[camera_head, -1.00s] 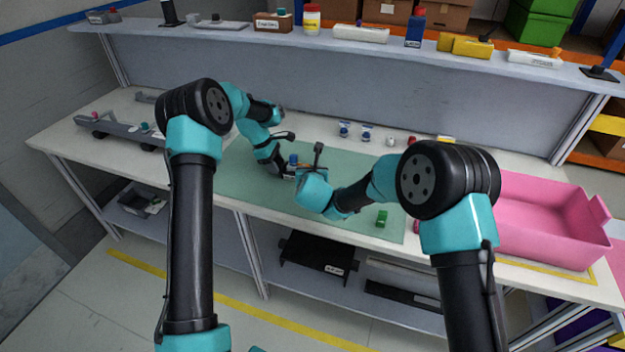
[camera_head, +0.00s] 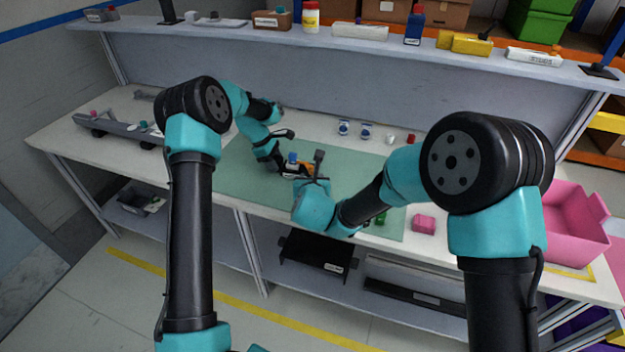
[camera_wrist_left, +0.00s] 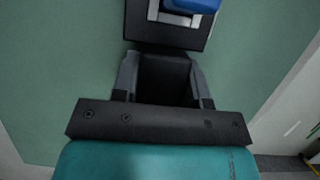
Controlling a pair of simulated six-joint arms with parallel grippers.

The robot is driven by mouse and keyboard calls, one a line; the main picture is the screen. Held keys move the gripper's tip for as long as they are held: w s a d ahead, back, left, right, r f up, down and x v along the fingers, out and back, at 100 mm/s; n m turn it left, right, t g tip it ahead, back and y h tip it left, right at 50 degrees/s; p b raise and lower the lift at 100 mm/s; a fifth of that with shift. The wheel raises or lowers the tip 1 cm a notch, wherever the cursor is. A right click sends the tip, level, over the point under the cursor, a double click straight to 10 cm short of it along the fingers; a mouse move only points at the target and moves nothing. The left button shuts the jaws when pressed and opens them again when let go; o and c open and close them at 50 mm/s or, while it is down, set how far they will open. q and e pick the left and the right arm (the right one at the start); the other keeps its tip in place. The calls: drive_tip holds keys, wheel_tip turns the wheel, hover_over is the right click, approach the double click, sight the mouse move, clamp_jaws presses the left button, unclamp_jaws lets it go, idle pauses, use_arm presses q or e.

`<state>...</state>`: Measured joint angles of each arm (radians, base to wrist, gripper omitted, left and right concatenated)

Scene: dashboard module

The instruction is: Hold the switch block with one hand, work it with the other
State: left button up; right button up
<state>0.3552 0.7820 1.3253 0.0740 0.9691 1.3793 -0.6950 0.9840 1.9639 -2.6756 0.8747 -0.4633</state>
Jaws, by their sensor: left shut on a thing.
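The switch block (camera_head: 302,167) is over the green mat (camera_head: 243,178), with a blue part on top and an orange part showing. In the left wrist view its dark casing (camera_wrist_left: 166,32) and blue part (camera_wrist_left: 192,4) sit at the top edge, partly cut off. My left gripper (camera_head: 281,167) is shut on the block. Its two fingers in the left wrist view (camera_wrist_left: 164,75) sit either side of a dark part of it. My right wrist (camera_head: 313,205) is close to the block's right and near side.
Blue-and-white pieces (camera_head: 344,128) and a small red piece (camera_head: 411,138) stand at the mat's back. A green block (camera_head: 381,218) and pink block (camera_head: 424,224) lie front right. A pink bin (camera_head: 577,225) is at right, a grey rail (camera_head: 118,131) at left.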

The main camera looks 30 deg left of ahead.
use_arm(q)
drive_tip(key=o, duration=1.3)
drive_tip(key=v, duration=1.2)
